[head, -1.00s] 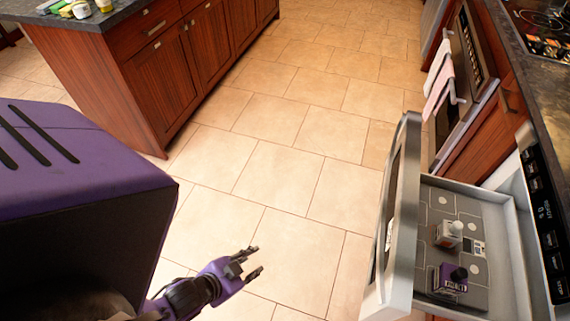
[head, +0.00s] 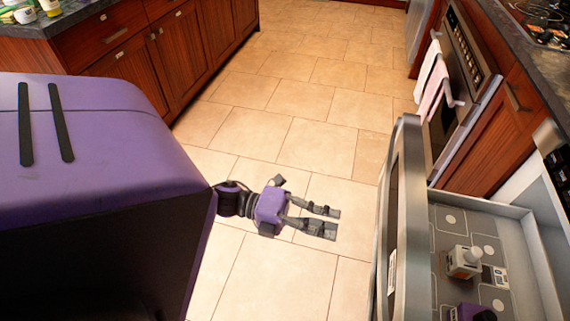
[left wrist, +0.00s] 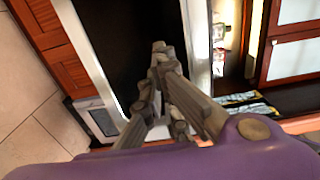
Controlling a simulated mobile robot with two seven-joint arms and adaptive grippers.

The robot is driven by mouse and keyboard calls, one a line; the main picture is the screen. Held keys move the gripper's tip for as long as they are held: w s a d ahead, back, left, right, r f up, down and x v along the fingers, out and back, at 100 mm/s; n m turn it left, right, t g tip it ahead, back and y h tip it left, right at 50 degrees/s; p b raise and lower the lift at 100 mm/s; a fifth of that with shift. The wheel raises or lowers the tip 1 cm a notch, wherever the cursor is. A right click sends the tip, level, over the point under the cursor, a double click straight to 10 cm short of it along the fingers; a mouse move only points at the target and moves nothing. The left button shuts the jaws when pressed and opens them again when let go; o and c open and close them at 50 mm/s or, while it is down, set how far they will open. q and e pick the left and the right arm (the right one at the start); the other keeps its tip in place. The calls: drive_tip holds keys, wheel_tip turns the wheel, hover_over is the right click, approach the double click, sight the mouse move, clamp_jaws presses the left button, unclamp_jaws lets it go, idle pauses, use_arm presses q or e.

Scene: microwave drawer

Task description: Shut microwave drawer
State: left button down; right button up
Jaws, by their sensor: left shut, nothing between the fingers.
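The microwave drawer (head: 403,170) stands pulled out at the right of the head view, its tall steel-edged front facing left. My right gripper is out of view.
An oven (head: 465,80) with towels (head: 432,82) on its handle stands beyond the drawer. A dark counter with a cooktop (head: 545,25) is at top right. Wooden cabinets (head: 130,70) stand at top left. Clear tiled floor (head: 300,110) lies between.

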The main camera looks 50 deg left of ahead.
sight(390, 239)
use_arm(q)
drive_tip(key=x, duration=1)
drive_tip(key=shift+w+a, duration=0.1)
drive_tip(key=shift+w+d, duration=0.25)
drive_tip(key=shift+d, duration=0.2)
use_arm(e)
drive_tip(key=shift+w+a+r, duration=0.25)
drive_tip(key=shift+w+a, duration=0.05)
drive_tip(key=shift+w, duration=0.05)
